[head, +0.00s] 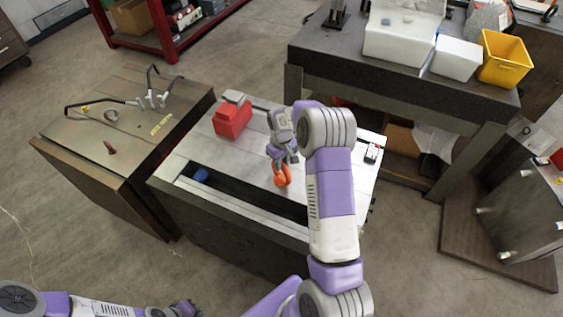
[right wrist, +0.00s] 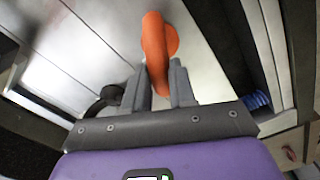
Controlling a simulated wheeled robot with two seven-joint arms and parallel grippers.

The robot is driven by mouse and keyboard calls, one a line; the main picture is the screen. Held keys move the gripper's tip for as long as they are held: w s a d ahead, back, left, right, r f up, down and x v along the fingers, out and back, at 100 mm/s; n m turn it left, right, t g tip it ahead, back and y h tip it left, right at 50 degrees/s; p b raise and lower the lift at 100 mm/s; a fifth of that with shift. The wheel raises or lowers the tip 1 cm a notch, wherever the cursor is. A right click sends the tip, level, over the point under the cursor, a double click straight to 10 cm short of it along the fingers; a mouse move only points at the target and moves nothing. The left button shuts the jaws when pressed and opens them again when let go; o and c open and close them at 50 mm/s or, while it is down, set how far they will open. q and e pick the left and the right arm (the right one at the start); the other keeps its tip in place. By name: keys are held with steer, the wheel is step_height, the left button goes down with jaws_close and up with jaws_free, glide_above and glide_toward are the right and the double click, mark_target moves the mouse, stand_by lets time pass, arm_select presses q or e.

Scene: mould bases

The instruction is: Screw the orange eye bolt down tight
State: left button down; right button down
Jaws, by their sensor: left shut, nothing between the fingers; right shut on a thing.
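The orange eye bolt (head: 283,179) is at the pale top plate of the middle mould base (head: 203,144). It also shows in the right wrist view (right wrist: 155,45), with its ring between my right fingers. My right gripper (head: 283,161) reaches down from above and is shut on the ring. In the right wrist view the fingertips (right wrist: 159,75) press on both sides of it. The bolt's shank and the gap under it are hidden, so I cannot tell how deep it sits. My left gripper (head: 188,309) is shut and empty at the bottom edge, away from the mould base.
A red block (head: 232,119) stands on the same plate, behind the bolt. A dark slot (head: 240,196) with a blue part (head: 201,175) runs along the front. A brown mould base (head: 120,125) stands left; a dark table (head: 340,62) with white boxes and a yellow bin (head: 504,62) stands behind right.

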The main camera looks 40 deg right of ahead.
steer(key=shift+m, duration=1.3)
steer(key=c, duration=0.8)
jaws_free()
steer(key=shift+c, duration=0.2)
steer(key=shift+s+f, duration=0.1)
steer(key=shift+r+p, duration=1.6)
steer(key=shift+r, duration=1)
steer(key=shift+c, duration=0.4)
